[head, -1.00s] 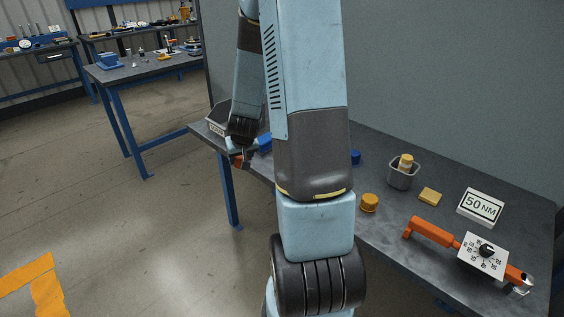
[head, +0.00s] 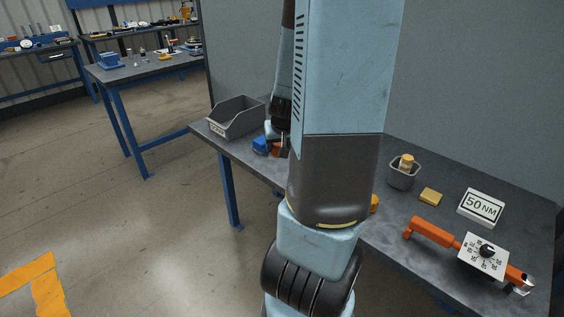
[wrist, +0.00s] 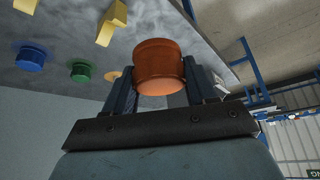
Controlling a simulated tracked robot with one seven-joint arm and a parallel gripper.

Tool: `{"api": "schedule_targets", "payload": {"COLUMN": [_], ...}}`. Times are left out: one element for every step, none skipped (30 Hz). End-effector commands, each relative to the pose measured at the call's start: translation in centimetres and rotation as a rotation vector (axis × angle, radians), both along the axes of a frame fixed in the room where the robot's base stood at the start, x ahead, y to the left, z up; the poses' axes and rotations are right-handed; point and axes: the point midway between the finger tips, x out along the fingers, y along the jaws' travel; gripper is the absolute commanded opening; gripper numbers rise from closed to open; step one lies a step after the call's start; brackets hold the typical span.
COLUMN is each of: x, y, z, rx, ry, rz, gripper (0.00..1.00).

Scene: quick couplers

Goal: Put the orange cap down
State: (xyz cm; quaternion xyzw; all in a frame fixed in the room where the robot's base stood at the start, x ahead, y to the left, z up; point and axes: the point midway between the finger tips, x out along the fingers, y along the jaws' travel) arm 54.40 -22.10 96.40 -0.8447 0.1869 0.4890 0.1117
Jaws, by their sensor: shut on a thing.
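My gripper (wrist: 158,72) is shut on the orange cap (wrist: 158,66), a ribbed cylinder between the two fingers in the wrist view. In the head view a small part of the orange cap (head: 276,150) shows below my gripper, beside a blue object (head: 261,145) near the table's front edge. My arm hides part of this area. I cannot tell whether the cap touches the table. In the wrist view a blue cap (wrist: 31,58) and a green cap (wrist: 80,71) sit on the grey surface to the left.
A grey open bin (head: 237,119) stands at the table's left end. To the right are a yellow cap (head: 375,204), mostly hidden by my arm, a grey cup (head: 403,178), a yellow block (head: 430,196), a 50 NM sign (head: 481,207) and an orange torque wrench (head: 433,232).

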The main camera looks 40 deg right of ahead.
Motion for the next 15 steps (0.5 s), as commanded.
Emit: {"api": "schedule_targets", "payload": {"x": [-0.24,-0.34,-0.41,-0.48,-0.5,-0.55,-0.58,-0.58,-0.55,-0.51,-0.45,-0.35,-0.27,-0.16,-0.03], "y": [-0.2,-0.25,-0.26,-0.3,-0.29,-0.32,-0.33,-0.33,-0.34,-0.36,-0.37,-0.42,-0.46,-0.51,-0.59], "z": [0.06,0.08,0.11,0.13,0.15,0.17,0.18,0.18,0.17,0.16,0.15,0.12,0.1,0.06,0.02], "rx": [0.0,0.0,0.0,0.001,0.001,0.001,0.001,0.001,0.0,0.001,0.001,0.002,0.002,0.001,0.002], "ry": [0.0,0.0,0.0,0.0,0.0,0.0,0.0,0.0,-0.001,-0.001,-0.001,-0.002,-0.002,-0.003,-0.003], "rz": [-0.006,-0.008,-0.009,-0.011,-0.011,-0.012,-0.012,-0.012,-0.011,-0.011,-0.011,-0.01,-0.009,-0.008,-0.007], "gripper": [0.19,0.19,0.19,0.19,0.19,0.19,0.19,0.19,0.19,0.19,0.19,0.19,0.19,0.19,0.19]}}
